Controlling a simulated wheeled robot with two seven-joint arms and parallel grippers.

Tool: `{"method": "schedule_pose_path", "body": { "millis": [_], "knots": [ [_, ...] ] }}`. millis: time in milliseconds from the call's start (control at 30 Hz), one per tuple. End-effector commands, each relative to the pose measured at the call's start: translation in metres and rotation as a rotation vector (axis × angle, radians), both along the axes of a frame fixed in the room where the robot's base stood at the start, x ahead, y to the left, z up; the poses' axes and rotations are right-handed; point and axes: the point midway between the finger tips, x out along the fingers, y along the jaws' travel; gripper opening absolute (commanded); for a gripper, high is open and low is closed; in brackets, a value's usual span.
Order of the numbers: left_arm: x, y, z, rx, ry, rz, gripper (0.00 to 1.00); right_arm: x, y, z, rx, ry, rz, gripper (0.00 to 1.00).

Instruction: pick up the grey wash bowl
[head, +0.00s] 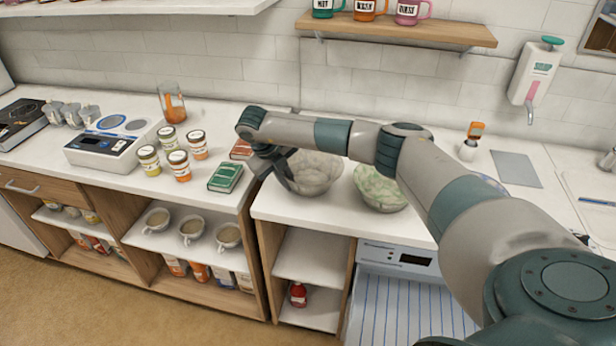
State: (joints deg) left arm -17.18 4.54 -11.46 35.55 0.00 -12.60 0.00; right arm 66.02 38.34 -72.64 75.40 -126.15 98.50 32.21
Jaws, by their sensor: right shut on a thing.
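The grey wash bowl (318,174) is at the left end of the right-hand counter, in the middle of the head view. My right arm reaches in from the right and passes over the bowls. My right gripper (279,166) points down at the bowl's left side and is shut on its rim. The bowl looks upright; I cannot tell whether its base touches the counter. The forearm hides part of its far rim. My left gripper is not in view.
A green bowl (380,188) stands close to the right of the grey one, partly behind my arm. A shelf with mugs (400,28) hangs above. A soap dispenser (535,75) is on the wall.

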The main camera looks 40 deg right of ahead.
Motion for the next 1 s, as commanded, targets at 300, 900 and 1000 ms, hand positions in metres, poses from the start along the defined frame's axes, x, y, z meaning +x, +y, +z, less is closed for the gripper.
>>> {"method": "schedule_pose_path", "body": {
  "millis": [300, 900, 1000],
  "knots": [
    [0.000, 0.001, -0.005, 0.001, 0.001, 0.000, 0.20, 0.000, 0.001, 0.003, 0.003, 0.000, 0.001, 0.00],
    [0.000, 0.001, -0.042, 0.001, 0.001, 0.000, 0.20, -0.046, -0.001, 0.063, 0.001, -0.001, 0.004, 0.00],
    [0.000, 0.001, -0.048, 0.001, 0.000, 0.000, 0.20, -0.062, -0.001, 0.074, 0.002, -0.001, 0.003, 0.00]
  ]
}}
